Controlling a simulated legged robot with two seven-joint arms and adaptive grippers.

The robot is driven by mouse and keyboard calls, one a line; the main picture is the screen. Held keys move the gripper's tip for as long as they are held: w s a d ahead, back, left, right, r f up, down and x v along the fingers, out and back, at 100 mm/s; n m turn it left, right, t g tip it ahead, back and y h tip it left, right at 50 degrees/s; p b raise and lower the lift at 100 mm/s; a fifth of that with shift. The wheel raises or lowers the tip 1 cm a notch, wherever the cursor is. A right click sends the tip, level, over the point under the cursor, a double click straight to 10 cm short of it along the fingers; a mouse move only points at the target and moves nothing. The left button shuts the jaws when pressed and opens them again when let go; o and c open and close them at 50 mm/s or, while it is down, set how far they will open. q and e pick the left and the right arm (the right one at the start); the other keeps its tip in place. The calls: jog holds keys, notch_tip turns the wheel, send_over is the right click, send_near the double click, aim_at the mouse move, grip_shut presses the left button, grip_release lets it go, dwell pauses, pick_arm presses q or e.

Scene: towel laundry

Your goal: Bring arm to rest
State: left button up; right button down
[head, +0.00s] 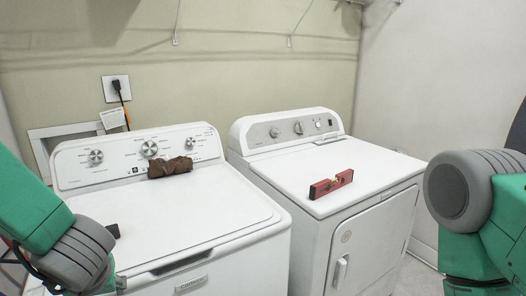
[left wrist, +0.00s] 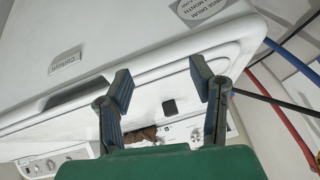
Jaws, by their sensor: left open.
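My left arm (head: 75,250) comes in at the lower left in the head view, beside the front left of the washer (head: 185,215). Its gripper fingers are not clearly seen there. In the left wrist view my left gripper (left wrist: 160,83) is open, its two blue-grey fingers spread with nothing between them. Behind them is the white washer (left wrist: 110,45). My right arm (head: 480,200) shows at the right edge in the head view, near the dryer; its gripper is out of view.
A crumpled brown cloth (head: 170,167) lies by the washer's control panel. A red level-like tool (head: 331,184) sits on the dryer (head: 300,160). A small black item (left wrist: 169,106) shows on the washer. Blue and red hoses (left wrist: 270,90) run at the right of the wrist view.

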pick_arm(q)
jog(key=s+f+m+g+h+b, duration=0.15)
jog(key=s+f, duration=0.25)
jog(key=f, duration=0.5)
jog(key=s+f+m+t, duration=0.1)
jog(key=s+f+m, duration=0.1)
jog(key=s+f, duration=0.45)
jog(key=s+d+f+m+g+h, duration=0.2)
jog(key=s+f+g, duration=0.2)
jog(key=s+f, duration=0.6)
jog(key=s+b, duration=0.1)
jog(key=s, duration=0.2)
jog(key=shift+d+f+h, duration=0.35)
jog(key=shift+d, duration=0.05)
jog(key=shift+w+a+f, duration=0.1)
jog(key=shift+w+a, duration=0.1)
jog(key=shift+a, duration=0.05)
jog(key=shift+d, duration=0.15)
